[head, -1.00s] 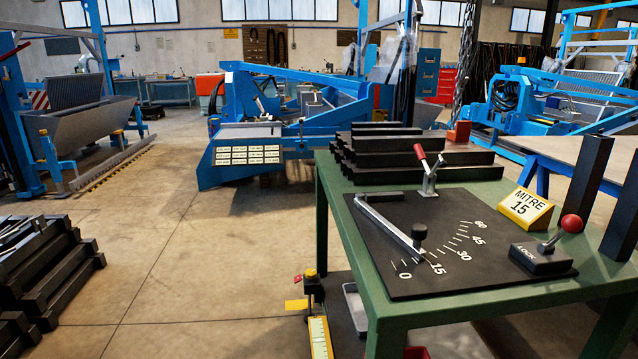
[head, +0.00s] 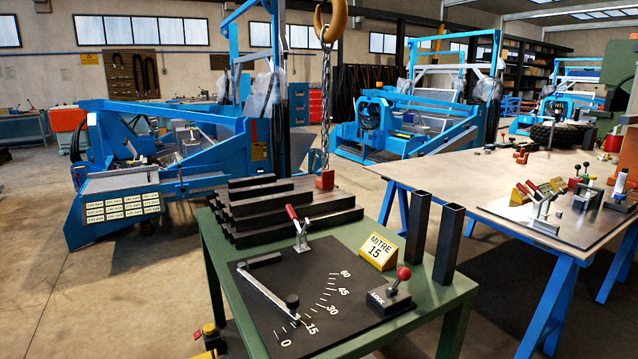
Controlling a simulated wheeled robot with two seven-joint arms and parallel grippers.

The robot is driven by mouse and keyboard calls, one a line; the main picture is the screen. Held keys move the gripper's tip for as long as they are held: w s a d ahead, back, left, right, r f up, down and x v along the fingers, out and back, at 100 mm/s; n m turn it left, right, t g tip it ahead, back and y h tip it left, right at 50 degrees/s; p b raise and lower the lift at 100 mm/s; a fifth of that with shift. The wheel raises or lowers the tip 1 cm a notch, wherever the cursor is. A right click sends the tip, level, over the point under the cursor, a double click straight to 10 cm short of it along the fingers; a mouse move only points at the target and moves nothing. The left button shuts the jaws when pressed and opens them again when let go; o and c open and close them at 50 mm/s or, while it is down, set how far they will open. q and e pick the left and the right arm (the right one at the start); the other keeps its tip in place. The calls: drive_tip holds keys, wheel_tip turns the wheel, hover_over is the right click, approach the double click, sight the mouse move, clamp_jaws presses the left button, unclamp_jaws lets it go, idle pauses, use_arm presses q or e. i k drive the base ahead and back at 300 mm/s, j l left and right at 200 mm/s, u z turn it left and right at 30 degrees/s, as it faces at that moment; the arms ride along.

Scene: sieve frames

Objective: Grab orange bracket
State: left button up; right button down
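Small orange-red pieces (head: 521,157) stand on the grey-topped table at the right, near its far side. They look like brackets, but they are too small to tell their exact shape. Another orange-red block (head: 325,180) is at the lower end of a hanging chain, above the green table. Neither of my grippers is in view.
The green table (head: 222,262) in front holds a mitre plate (head: 262,306), a stack of black bars (head: 290,212), a yellow MITRE 15 sign (head: 378,250) and two upright black tubes (head: 448,244). The grey table (head: 440,182) holds clamps (head: 546,212). A chain (head: 325,110) hangs from a hook.

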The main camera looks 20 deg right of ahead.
sight(327, 181)
drive_tip(key=i+j+u, duration=0.3)
drive_tip(key=i+j, duration=0.15)
drive_tip(key=i+j+u, duration=0.25)
drive_tip(key=i+j, duration=0.3)
drive_tip(key=i+j+u, duration=0.3)
drive_tip(key=i, duration=0.2)
drive_tip(key=i+z, duration=0.35)
drive_tip(key=i, duration=0.55)
drive_tip(key=i+j+z, duration=0.15)
drive_tip(key=i+z, duration=0.15)
drive_tip(key=i, duration=0.6)
drive_tip(key=i+z, duration=0.15)
drive_tip(key=i, duration=0.45)
drive_tip(key=i+j+z, duration=0.1)
drive_tip(key=i, duration=0.5)
drive_tip(key=i+j+z, duration=0.15)
drive_tip(key=i, duration=0.45)
drive_tip(key=i+l+z, duration=0.15)
drive_tip(key=i+z, duration=0.4)
drive_tip(key=z, duration=0.3)
drive_tip(key=i+z, duration=0.4)
drive_tip(key=i+j+z, duration=0.1)
drive_tip(key=z, duration=0.35)
drive_tip(key=i+j, duration=0.05)
drive_tip(key=i, duration=0.05)
